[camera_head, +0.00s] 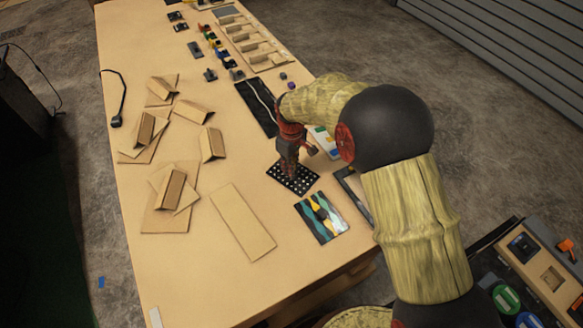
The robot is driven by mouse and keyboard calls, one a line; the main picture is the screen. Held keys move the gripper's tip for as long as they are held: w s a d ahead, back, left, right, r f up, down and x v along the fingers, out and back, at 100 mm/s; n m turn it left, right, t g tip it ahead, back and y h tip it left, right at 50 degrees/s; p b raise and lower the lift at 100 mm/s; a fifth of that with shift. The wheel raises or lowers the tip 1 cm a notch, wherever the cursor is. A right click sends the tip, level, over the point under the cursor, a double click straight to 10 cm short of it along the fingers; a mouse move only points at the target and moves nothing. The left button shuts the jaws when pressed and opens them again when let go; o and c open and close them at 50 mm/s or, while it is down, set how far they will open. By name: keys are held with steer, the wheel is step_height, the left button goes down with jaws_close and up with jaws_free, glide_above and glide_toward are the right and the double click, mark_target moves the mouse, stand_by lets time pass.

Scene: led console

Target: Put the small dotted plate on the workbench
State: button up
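The small dotted plate (298,183), black with white dots, appears at or just above the top of the pale workbench (195,275), right of the bench's middle. My gripper (290,173), dark with red parts, reaches down over the plate's upper left part and hides some of it. The fingertips are too small and dark to tell whether they are open or shut, or whether they touch the plate. I cannot tell whether the plate rests flat on the bench.
A colourful patterned panel (321,218) lies just below right of the plate. A plain tan board (242,222) lies to the left, with several cardboard pieces (171,188) beyond it. A black panel (254,107) and small parts lie farther back.

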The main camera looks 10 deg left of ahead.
steer(key=o, duration=0.5)
step_height(320, 180, up, 12)
steer(key=p, duration=0.1)
steer(key=s+d+r+m+t, duration=0.1)
steer(key=s+d+r+m, duration=0.1)
steer(key=d+r, duration=0.55)
steer(key=s+d+r+m+t, duration=0.2)
steer(key=s+d+r+m, duration=0.1)
steer(key=s+d+r, duration=0.5)
steer(key=s+d+m+t, duration=0.1)
steer(key=s+d+m, duration=0.1)
steer(key=s+d, duration=0.2)
steer(key=s+d+r+m, duration=0.1)
steer(key=s+d+m, duration=0.1)
steer(key=s+d, duration=0.2)
steer(key=s+d+r+m+t, duration=0.1)
steer(key=s+d, duration=0.3)
steer(key=s, duration=0.5)
steer(key=shift+s+d+r+m+t, duration=0.15)
steer(key=shift+s+d+m+t, duration=0.15)
steer(key=shift+m, duration=0.6)
